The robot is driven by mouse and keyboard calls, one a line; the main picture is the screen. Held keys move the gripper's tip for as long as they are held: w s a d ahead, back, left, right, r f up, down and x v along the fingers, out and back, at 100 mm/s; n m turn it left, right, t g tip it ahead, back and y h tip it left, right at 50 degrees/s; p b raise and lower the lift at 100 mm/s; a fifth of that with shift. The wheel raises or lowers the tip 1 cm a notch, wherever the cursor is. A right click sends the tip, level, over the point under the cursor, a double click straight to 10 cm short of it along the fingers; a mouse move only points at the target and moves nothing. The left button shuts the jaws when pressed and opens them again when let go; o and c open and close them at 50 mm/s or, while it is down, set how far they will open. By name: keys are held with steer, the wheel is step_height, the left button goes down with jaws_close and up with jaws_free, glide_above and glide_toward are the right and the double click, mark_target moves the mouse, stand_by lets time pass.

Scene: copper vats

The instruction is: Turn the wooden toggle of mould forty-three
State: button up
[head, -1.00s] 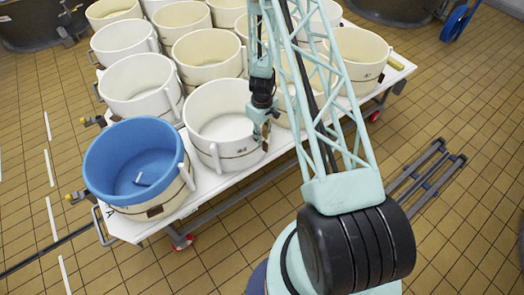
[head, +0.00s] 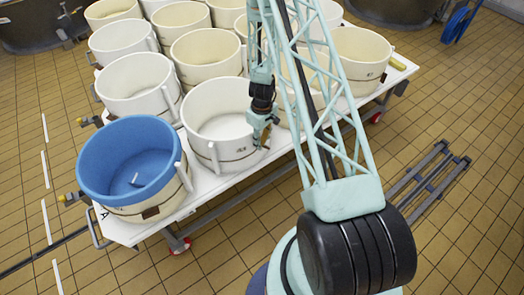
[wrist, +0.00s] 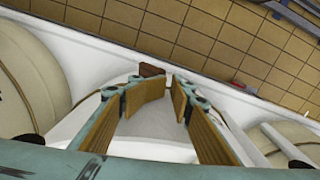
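A white mould (head: 216,112) stands in the front row of the white trolley, right of the blue-lined mould (head: 130,165). My gripper (head: 264,140) points down at this white mould's right front side, and its fingers hide part of the wall. In the wrist view my gripper (wrist: 170,86) is open, with a clear gap between its tan-padded fingers. A brown wooden toggle (wrist: 152,70) shows just beyond the left fingertip; I cannot tell whether they touch. Labels on the moulds are too small to read. The blue-lined mould also has a small brown wooden piece (head: 151,212).
More white moulds (head: 205,55) stand closely on the white trolley (head: 130,232), on both sides of my gripper. A dark metal frame (head: 432,180) lies on the tiled floor at right. The floor in front of the trolley is clear.

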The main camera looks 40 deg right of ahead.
steer(key=shift+f+b, duration=2.3)
steer(key=shift+f, duration=0.2)
steer(key=c, duration=0.4)
steer(key=shift+c, duration=0.3)
steer(key=o, duration=0.5)
steer(key=shift+f, duration=0.1)
steer(key=shift+c, duration=0.2)
steer(key=shift+s+a+b, duration=0.1)
steer(key=shift+a+b, duration=0.1)
steer(key=shift+b, duration=0.3)
